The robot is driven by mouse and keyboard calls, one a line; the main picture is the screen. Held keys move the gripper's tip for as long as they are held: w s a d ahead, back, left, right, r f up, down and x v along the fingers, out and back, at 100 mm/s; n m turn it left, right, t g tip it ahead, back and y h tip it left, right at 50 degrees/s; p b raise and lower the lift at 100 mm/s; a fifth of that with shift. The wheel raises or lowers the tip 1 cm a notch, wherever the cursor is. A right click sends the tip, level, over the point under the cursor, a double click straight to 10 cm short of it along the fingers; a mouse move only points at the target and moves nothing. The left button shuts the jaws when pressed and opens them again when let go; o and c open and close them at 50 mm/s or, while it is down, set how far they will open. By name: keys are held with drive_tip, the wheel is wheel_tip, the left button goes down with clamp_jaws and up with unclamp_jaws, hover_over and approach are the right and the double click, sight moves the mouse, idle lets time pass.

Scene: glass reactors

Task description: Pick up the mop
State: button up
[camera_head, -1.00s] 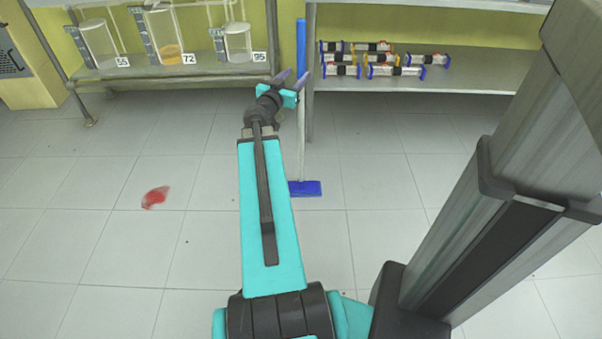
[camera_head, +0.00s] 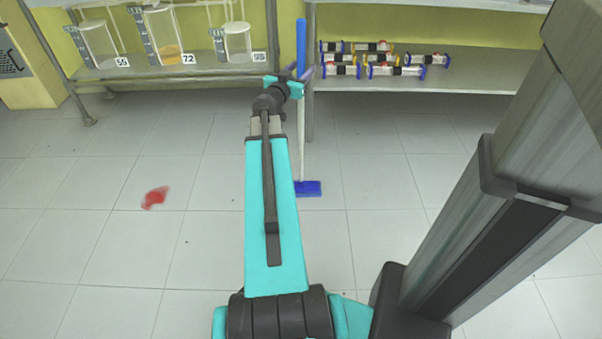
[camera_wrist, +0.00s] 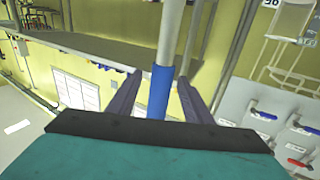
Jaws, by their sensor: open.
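The mop (camera_head: 302,150) stands upright against the shelf front, with a blue upper handle (camera_head: 301,40), a pale lower pole and a flat blue head (camera_head: 308,188) on the floor. My gripper (camera_head: 298,73) is at the lower end of the blue handle section. In the wrist view the blue handle (camera_wrist: 158,92) runs between the two open fingers of my gripper (camera_wrist: 157,95), with space visible on both sides. Whether a finger touches the handle cannot be told.
A shelf (camera_head: 430,80) with several capped cylinders (camera_head: 372,58) stands right of the mop. A rack (camera_head: 180,74) with glass vessels labelled 55, 72 and 95 stands to the left. A red stain (camera_head: 155,197) lies on the otherwise mostly clear tiled floor.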

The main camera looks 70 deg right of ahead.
drive_tip(key=c, duration=1.2)
drive_tip(key=shift+o, duration=0.2)
drive_tip(key=shift+r, duration=0.15)
